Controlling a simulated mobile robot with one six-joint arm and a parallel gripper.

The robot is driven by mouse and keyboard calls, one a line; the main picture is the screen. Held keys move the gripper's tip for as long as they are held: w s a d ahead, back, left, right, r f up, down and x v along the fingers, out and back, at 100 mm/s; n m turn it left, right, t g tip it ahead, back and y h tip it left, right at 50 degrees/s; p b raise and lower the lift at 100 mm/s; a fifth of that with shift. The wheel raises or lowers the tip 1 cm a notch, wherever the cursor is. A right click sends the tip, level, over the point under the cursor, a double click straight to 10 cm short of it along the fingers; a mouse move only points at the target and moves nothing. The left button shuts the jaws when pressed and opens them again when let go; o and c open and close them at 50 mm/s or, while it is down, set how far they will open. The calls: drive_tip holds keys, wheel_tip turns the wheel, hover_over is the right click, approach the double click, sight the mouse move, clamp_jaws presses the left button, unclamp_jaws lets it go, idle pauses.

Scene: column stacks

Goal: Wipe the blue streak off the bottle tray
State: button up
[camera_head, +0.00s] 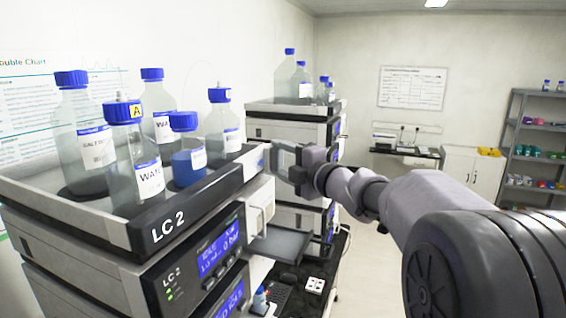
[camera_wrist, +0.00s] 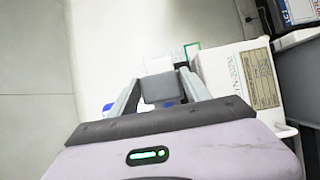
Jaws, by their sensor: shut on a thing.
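The bottle tray (camera_head: 205,201) is the dark-fronted tray on top of the LC 2 stack at the left of the head view. Several clear bottles with blue caps stand in it, one holding blue liquid (camera_head: 187,168). I cannot make out a blue streak on the tray's visible surfaces. My gripper (camera_head: 284,156) is just right of the tray's far right end, at about rim height; I cannot tell whether it touches. In the wrist view my gripper (camera_wrist: 160,82) is shut on a dark grey block-like pad (camera_wrist: 160,90). The pad is hard to make out in the head view.
A second instrument stack (camera_head: 290,125) with bottles on top stands behind my gripper. A pulled-out grey drawer or shelf (camera_head: 279,245) is below. A white labelled box (camera_wrist: 238,80) is close right of my gripper in the wrist view. Open floor (camera_head: 375,270) lies right of the stacks.

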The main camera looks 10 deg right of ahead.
drive_tip(key=s+a+b, duration=0.1)
drive_tip(key=s, duration=0.1)
drive_tip(key=s+a+b, duration=0.1)
drive_tip(key=s+a, duration=0.1)
drive_tip(key=s+a+b, duration=0.1)
drive_tip(key=s, duration=0.1)
drive_tip(key=shift+a, duration=0.2)
drive_tip(key=shift+w+d, duration=0.15)
drive_tip(key=shift+d, duration=0.05)
drive_tip(key=shift+s+d, duration=0.2)
drive_tip(key=shift+d, duration=0.1)
drive_tip(key=shift+s+d, duration=0.8)
drive_tip(key=shift+d, duration=0.25)
drive_tip(key=shift+s+d, duration=0.8)
drive_tip(key=shift+d, duration=0.2)
drive_tip(key=shift+d, duration=0.1)
drive_tip(key=shift+s+d, duration=0.85)
drive_tip(key=shift+d, duration=0.25)
drive_tip(key=w+a, duration=0.4)
drive_tip(key=a, duration=0.1)
drive_tip(key=shift+a+b, duration=0.4)
drive_tip(key=shift+b, duration=0.05)
